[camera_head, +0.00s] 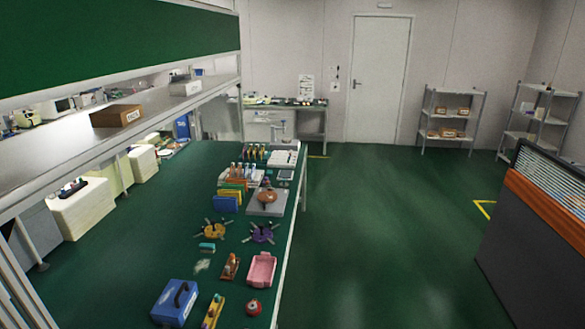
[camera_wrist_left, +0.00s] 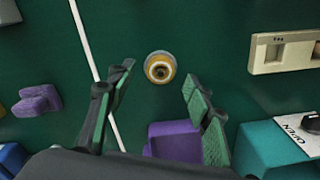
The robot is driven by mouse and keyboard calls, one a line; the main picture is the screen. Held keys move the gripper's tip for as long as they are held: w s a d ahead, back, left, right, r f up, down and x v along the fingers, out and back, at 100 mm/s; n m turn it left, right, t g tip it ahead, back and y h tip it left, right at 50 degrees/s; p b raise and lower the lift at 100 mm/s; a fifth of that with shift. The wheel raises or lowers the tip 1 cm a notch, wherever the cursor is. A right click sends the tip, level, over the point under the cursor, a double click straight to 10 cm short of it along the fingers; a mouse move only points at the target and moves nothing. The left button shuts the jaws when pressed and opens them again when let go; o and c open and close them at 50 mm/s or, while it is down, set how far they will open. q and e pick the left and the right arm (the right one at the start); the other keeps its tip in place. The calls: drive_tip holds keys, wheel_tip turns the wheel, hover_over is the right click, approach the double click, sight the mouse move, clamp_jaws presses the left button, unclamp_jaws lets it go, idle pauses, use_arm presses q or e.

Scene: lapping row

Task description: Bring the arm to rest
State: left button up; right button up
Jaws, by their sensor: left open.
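My left gripper (camera_wrist_left: 160,92) shows in the left wrist view. Its two green-padded fingers are spread wide apart. I see nothing held between them. A round amber and white object (camera_wrist_left: 160,68) stands on the green surface beyond the fingertips, apart from them. A purple block (camera_wrist_left: 176,140) lies lower, partly hidden by the gripper. Neither arm and neither gripper shows in the head view. My right gripper is in neither view.
The green bench (camera_head: 120,240) carries a blue box (camera_head: 175,303), a pink tray (camera_head: 261,270) and several fixtures. A teal block (camera_wrist_left: 268,148) and a cream block (camera_wrist_left: 284,52) lie right of the left fingers. The floor (camera_head: 380,230) right of the bench is clear.

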use_arm(q)
wheel_tip(320, 180, up, 10)
wheel_tip(320, 180, down, 12)
drive_tip(key=shift+s+r, duration=0.1)
drive_tip(key=shift+r, duration=0.15)
drive_tip(key=shift+f, duration=0.25)
wheel_tip(320, 180, up, 4)
drive_tip(key=p, duration=0.4)
drive_tip(key=shift+d+f+p, duration=0.1)
drive_tip(key=shift+f+p, duration=0.1)
drive_tip(key=shift+p, duration=0.5)
drive_tip(key=shift+r+p, duration=0.35)
drive_tip(key=shift+r, duration=0.15)
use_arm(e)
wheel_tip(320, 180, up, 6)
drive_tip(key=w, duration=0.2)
use_arm(q)
drive_tip(key=shift+f, duration=0.1)
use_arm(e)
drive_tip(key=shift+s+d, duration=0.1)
